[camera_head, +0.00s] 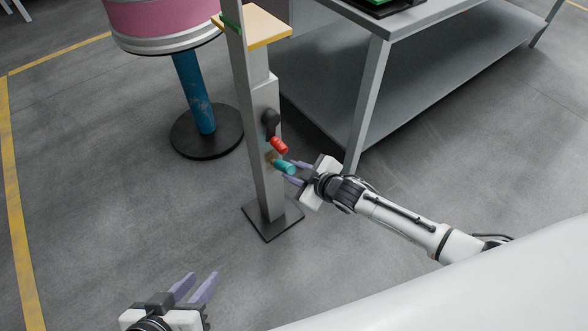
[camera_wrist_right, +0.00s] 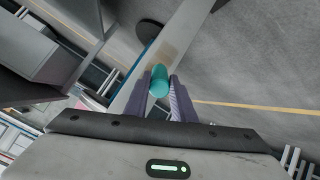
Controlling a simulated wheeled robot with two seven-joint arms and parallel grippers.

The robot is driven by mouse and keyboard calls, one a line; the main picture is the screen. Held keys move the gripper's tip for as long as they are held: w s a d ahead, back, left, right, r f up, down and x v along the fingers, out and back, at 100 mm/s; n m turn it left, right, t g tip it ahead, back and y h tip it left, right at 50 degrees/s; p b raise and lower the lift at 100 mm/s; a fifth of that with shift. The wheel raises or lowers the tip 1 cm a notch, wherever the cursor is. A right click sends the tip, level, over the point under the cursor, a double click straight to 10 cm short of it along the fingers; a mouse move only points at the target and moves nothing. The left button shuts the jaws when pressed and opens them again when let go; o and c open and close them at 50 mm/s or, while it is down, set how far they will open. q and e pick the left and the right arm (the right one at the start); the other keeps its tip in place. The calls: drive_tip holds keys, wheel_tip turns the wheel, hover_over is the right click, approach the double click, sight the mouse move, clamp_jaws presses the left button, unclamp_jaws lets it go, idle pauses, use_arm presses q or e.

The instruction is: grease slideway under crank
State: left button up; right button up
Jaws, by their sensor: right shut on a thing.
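A grey upright post (camera_head: 262,150) stands on a dark square base. A crank with a black arm (camera_head: 271,122) and a red handle (camera_head: 279,145) is on its side. My right gripper (camera_head: 289,171) is shut on a teal cylinder (camera_head: 285,167) just below the red handle. The cylinder's brass-coloured tip (camera_head: 272,161) is at the post's face; I cannot tell whether it touches. In the right wrist view the teal cylinder (camera_wrist_right: 160,80) sits between the fingers, before a tan patch (camera_wrist_right: 168,50) on the post. My left gripper (camera_head: 194,284) is open and empty, low at the left.
A yellow-topped plate (camera_head: 262,27) is on the post. A pink drum (camera_head: 163,20) on a blue pedestal (camera_head: 196,95) stands behind, left. A grey table (camera_head: 400,20) with a lower shelf (camera_head: 430,75) is close on the right. Floor between the post and my left gripper is clear.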

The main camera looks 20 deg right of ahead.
wheel_tip(320, 180, down, 7)
drive_tip(key=b, duration=0.4)
drive_tip(key=shift+w+b, duration=0.15)
drive_tip(key=shift+b, duration=0.25)
drive_tip(key=shift+r, duration=0.1)
drive_tip(key=s+d+p, duration=0.2)
drive_tip(key=s+p, duration=0.1)
drive_tip(key=s, duration=0.2)
drive_tip(key=shift+s+p, duration=0.35)
drive_tip(key=shift+s, duration=0.1)
